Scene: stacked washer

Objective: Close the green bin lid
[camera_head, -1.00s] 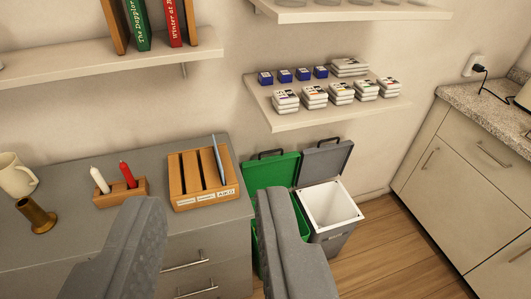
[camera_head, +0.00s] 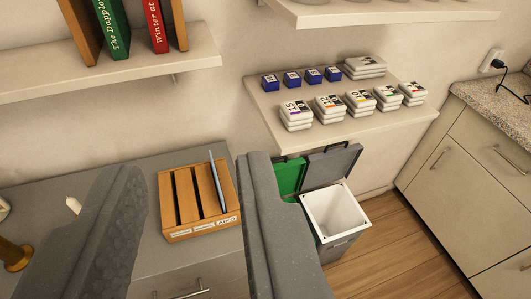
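The green bin lid (camera_head: 289,176) stands raised, its back toward the wall, under the lower wall shelf. I cannot tell whether the right finger touches anything.
A grey bin (camera_head: 338,222) with its grey lid (camera_head: 331,166) raised stands right of the green one. The lower shelf (camera_head: 345,128) holds boxes above the bins. Wood floor (camera_head: 400,250) is clear at right.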

